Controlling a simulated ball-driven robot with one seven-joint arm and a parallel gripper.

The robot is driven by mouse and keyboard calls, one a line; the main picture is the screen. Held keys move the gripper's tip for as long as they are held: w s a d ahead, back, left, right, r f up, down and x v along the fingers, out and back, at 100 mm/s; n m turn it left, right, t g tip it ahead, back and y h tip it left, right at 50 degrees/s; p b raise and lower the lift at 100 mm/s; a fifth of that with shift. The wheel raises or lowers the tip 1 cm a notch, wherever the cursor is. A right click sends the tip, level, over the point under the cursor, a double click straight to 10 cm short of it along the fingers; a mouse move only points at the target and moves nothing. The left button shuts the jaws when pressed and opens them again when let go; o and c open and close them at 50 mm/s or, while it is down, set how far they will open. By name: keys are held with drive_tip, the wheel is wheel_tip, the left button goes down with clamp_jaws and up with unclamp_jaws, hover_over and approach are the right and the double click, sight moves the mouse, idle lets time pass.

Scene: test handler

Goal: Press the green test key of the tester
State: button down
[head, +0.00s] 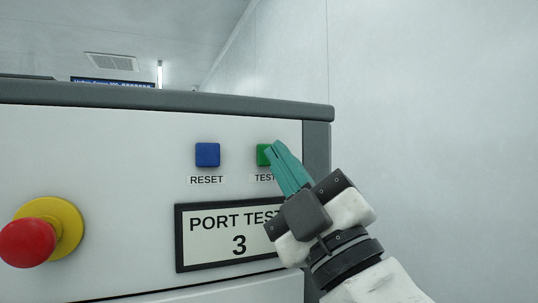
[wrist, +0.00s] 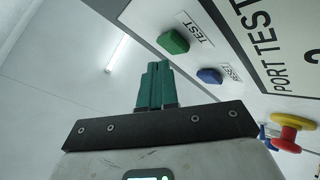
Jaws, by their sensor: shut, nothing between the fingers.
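The tester (head: 110,150) is a pale panel with a grey top edge. Its green TEST key (head: 263,155) is a square button at the upper right, partly covered by my fingers in the head view. The green key (wrist: 173,42) shows whole in the wrist view, to the right of my fingertips. My gripper (head: 271,147) has teal fingers, shut and empty, pointing up and left. In the wrist view the fingertips of my gripper (wrist: 156,66) appear apart from the key. I cannot tell the exact gap in the head view.
A blue RESET key (head: 207,155) sits left of the green key. A red emergency knob (head: 28,243) on a yellow base sticks out at the lower left. A framed PORT TEST 3 sign (head: 220,261) is below the keys. A bare wall (head: 430,120) stands at the right.

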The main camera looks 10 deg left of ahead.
drive_tip(key=shift+w+a, duration=0.1)
drive_tip(key=shift+w, duration=0.05)
idle(0.7)
drive_tip(key=shift+w+a, duration=0.15)
drive_tip(key=shift+w, duration=0.05)
drive_tip(key=shift+w+a, duration=0.2)
drive_tip(key=shift+w, duration=0.15)
idle(0.8)
drive_tip(key=shift+s, duration=0.1)
drive_tip(key=shift+s+d+b, duration=0.4)
drive_tip(key=shift+s+d, duration=0.05)
drive_tip(key=shift+s, duration=0.15)
drive_tip(key=shift+s+d, duration=0.7)
drive_tip(key=shift+s, duration=0.35)
drive_tip(key=shift+s+d, duration=0.7)
drive_tip(key=shift+s, duration=0.35)
